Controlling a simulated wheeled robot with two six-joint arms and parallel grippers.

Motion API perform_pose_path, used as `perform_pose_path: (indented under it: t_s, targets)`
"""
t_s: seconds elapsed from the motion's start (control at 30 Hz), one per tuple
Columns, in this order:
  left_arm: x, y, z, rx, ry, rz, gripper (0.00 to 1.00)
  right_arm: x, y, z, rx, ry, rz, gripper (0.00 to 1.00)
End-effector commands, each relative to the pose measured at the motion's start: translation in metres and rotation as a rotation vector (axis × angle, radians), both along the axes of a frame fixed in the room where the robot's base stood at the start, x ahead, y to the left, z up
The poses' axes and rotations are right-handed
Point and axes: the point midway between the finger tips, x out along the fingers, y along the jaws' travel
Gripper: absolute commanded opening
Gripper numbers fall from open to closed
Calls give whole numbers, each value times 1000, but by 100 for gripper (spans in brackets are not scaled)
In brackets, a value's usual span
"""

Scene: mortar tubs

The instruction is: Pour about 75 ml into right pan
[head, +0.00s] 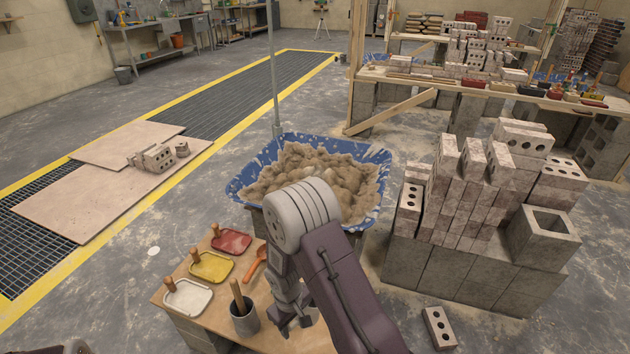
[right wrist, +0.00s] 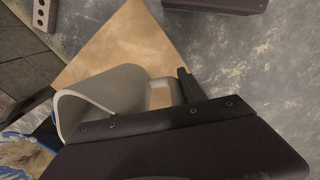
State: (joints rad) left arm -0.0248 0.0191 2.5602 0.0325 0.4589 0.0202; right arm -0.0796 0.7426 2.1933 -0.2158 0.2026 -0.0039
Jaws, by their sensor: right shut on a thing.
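Three shallow pans with wooden handles lie in a slanting row on a wooden board: a white pan (head: 188,297), a yellow pan (head: 212,267) and, furthest right, a red pan (head: 231,242). The pans' contents are hard to tell. My right gripper (head: 294,326) points down over the board, right of the pans. In the right wrist view it is shut on a grey open-mouthed cup (right wrist: 110,92), seemingly by its side loop. The cup's inside is mostly hidden there, and my arm hides the cup in the head view. My left gripper is out of view.
A blue tub (head: 240,187) heaped with sandy material stands behind the board. A dark grey pot (head: 245,319) with a wooden handle in it and an orange tool (head: 254,263) are near the pans. Brick stacks (head: 470,190) stand right; a loose block (head: 440,328) lies on the floor.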

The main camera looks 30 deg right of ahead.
Motion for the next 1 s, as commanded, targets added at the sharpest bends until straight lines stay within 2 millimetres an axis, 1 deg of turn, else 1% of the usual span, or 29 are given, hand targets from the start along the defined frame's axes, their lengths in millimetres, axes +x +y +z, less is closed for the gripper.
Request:
perform_pose_path:
  t_s: [0.03,0.07,0.1,0.17,0.2,0.27,0.3,0.37,0.4,0.47,0.5,0.6,0.7,0.8,0.9,1.0]
  targets:
    - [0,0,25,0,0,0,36,4,-2,36,-3,-8,-19,0]
    - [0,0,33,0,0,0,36,6,-3,50,-6,-9,-32,0]
    - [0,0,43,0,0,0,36,8,-5,68,-9,-10,-49,0]
    - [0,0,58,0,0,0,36,10,-7,96,-12,-11,-76,0]
    - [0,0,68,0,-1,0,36,11,-8,114,-13,-12,-94,0]
    - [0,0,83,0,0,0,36,12,-10,143,-15,-12,-119,0]
    - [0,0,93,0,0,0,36,12,-11,161,-15,-12,-138,0]
    - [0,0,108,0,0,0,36,12,-12,189,-13,-12,-163,0]
    - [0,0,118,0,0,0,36,12,-13,208,-12,-12,-181,0]
    - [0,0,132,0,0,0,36,11,-13,234,-9,-10,-206,0]
    - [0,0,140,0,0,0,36,10,-14,251,-7,-10,-220,0]
    - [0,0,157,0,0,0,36,7,-14,285,1,-8,-253,0]
    - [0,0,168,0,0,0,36,4,-14,308,6,-5,-276,0]
    - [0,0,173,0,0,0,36,2,-14,321,10,-3,-290,0]
    - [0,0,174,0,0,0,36,1,-14,324,13,0,-296,0]
    - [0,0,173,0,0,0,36,1,-14,323,12,1,-296,0]
